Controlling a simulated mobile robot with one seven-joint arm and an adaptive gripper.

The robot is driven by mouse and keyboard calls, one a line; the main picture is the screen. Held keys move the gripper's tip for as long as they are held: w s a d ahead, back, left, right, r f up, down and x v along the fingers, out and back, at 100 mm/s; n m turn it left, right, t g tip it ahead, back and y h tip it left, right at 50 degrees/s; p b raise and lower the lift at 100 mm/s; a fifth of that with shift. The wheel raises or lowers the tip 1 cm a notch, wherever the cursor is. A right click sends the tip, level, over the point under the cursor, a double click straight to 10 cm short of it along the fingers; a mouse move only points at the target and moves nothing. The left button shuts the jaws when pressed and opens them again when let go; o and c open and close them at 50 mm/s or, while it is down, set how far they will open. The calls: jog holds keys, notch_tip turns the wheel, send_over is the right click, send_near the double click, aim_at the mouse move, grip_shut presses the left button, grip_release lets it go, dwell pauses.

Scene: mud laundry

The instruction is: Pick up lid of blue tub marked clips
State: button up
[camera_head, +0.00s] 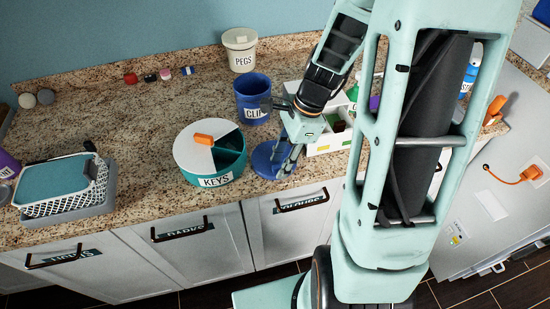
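The blue tub (252,112) stands upright on the counter, and its top looks open. Its white label reads "CLI", with the rest hidden by my gripper and wrist. A round blue lid (264,163) lies on the counter in front of the tub, apart from it. My gripper (283,171) points down over the right part of the lid and hides some of it. Its fingertips look at or just above the lid. The gap between the fingers is too small to judge, and I cannot tell whether they touch the lid.
A teal tub marked KEYS (216,178) stands close left of the lid, with an orange-handled, partly open cover. A white divided caddy (330,144) is close on the right. A white PEGS tub (240,50) stands behind. A basket (62,190) is far left; counter between is clear.

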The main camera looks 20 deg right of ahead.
jog(key=shift+f, duration=0.15)
grip_shut()
dwell(0.4)
